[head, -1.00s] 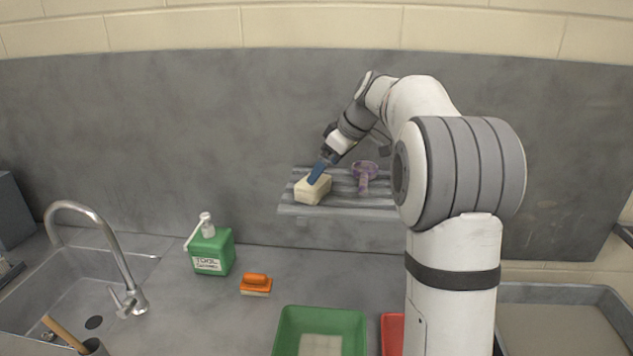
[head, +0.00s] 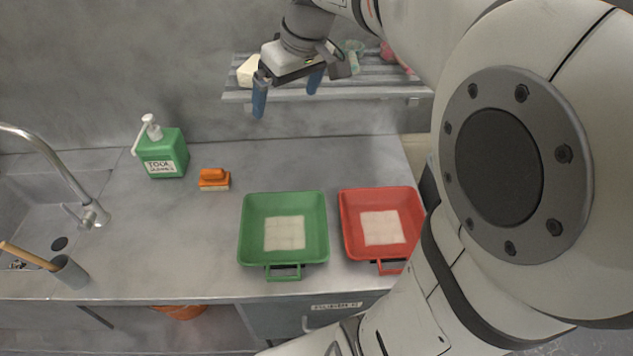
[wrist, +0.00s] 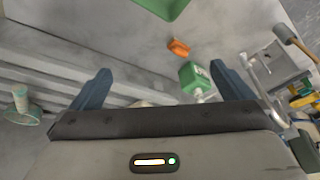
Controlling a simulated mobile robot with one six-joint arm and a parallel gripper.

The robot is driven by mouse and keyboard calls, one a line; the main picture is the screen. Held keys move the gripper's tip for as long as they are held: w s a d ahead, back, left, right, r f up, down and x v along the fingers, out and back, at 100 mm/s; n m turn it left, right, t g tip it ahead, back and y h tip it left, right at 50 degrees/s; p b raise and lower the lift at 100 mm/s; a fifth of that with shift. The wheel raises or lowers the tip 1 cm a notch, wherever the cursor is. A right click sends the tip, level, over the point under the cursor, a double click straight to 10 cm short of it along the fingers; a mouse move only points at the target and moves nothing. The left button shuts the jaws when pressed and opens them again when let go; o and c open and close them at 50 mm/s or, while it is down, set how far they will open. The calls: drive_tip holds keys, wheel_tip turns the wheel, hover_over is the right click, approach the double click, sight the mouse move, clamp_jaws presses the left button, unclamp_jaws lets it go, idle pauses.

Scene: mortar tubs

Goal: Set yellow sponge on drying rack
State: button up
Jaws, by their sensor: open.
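The pale yellow sponge (head: 247,70) is a block lying at the left end of the slatted grey drying rack (head: 375,91) on the back wall in the head view. The rack also shows in the wrist view (wrist: 60,75). My gripper (head: 287,96) has its two blue fingers wide apart with nothing between them.
A green tub (head: 284,202) and a red tub (head: 381,199) stand on the counter. A green soap bottle (head: 163,155) and an orange brush (head: 214,179) stand left, beside the sink (head: 20,205). A greenish item (head: 353,47) is on the rack.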

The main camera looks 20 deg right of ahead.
drive_tip(key=s+f+m+h, duration=0.1)
drive_tip(key=s+f+m, duration=0.1)
drive_tip(key=s+f, duration=0.3)
drive_tip(key=s+f+m, duration=0.2)
drive_tip(key=s+f, duration=0.3)
drive_tip(key=s, duration=0.6)
drive_tip(key=shift+a+f+h, duration=0.25)
drive_tip(key=shift+a+h, duration=0.05)
drive_tip(key=shift+h, duration=0.1)
